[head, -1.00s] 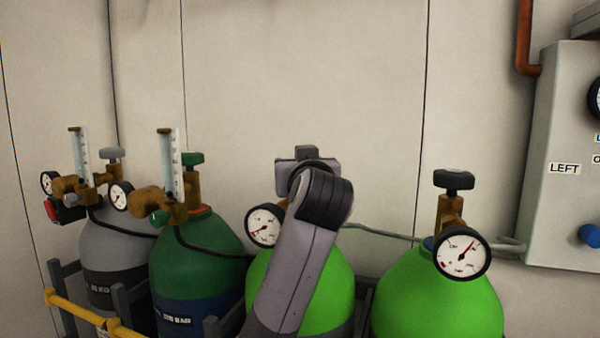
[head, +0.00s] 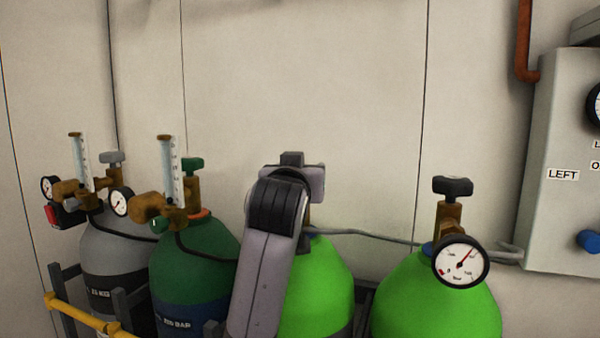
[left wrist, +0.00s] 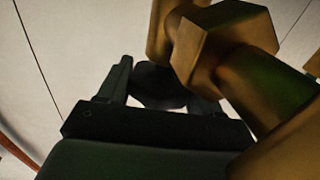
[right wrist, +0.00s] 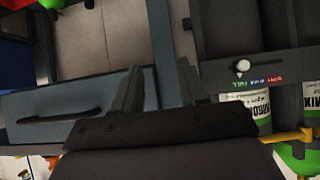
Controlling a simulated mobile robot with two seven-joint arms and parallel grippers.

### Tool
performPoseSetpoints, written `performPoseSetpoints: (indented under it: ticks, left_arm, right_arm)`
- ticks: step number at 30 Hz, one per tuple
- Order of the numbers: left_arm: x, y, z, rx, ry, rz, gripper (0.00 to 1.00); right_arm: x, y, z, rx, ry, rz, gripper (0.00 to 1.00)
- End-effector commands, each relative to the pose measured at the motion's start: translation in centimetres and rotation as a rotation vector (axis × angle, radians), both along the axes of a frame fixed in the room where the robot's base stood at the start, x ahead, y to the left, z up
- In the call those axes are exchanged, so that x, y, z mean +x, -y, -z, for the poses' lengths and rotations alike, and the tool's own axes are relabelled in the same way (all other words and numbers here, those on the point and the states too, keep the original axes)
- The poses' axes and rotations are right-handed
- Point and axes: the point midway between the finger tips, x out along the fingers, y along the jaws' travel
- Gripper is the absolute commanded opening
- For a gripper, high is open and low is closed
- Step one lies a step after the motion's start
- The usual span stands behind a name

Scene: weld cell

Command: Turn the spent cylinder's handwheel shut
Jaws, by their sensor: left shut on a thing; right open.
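My left gripper (head: 293,170) is at the top of the left bright green cylinder (head: 318,285), shut on its dark handwheel (head: 292,158). The left wrist view shows the black handwheel (left wrist: 155,85) between the fingers (left wrist: 160,92), beside the brass valve body (left wrist: 225,40). My arm hides this cylinder's gauge and most of its valve. The right bright green cylinder (head: 435,305) has a black handwheel (head: 453,186) and a gauge (head: 460,261) with its needle pointing to the upper right. My right gripper (right wrist: 160,88) is open and empty, away from the cylinders' valves.
A grey cylinder (head: 110,250) and a dark green cylinder (head: 200,262) with flow meters stand at the left, behind a yellow bar (head: 75,312). A grey hose (head: 385,236) runs behind to the right. A panel labelled LEFT (head: 562,174) is on the right wall.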

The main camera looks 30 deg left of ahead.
Motion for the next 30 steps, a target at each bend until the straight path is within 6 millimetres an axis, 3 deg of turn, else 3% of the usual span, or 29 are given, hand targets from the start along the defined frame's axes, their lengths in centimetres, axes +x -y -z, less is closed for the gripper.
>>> performPoseSetpoints:
  ticks: [1, 3, 14, 30]
  left_arm:
    - [-0.1, -0.1, -0.6, 0.004, 0.016, -0.002, 0.71]
    - [-0.1, -0.1, -0.6, 0.004, 0.016, -0.002, 0.88]
    - [-0.4, 0.2, -0.2, 0.003, 0.008, 0.000, 0.88]
    - [-6.2, 3.0, -0.3, 0.002, 0.010, 0.000, 0.88]
  right_arm:
    - [0.0, 0.0, -0.1, 0.000, 0.000, 0.000, 0.43]
    - [0.0, 0.0, -0.1, 0.000, 0.000, 0.000, 0.43]
    - [0.0, 0.0, 0.1, 0.000, 0.000, 0.000, 0.43]
    - [0.0, 0.0, 1.4, 0.000, 0.000, 0.000, 0.43]
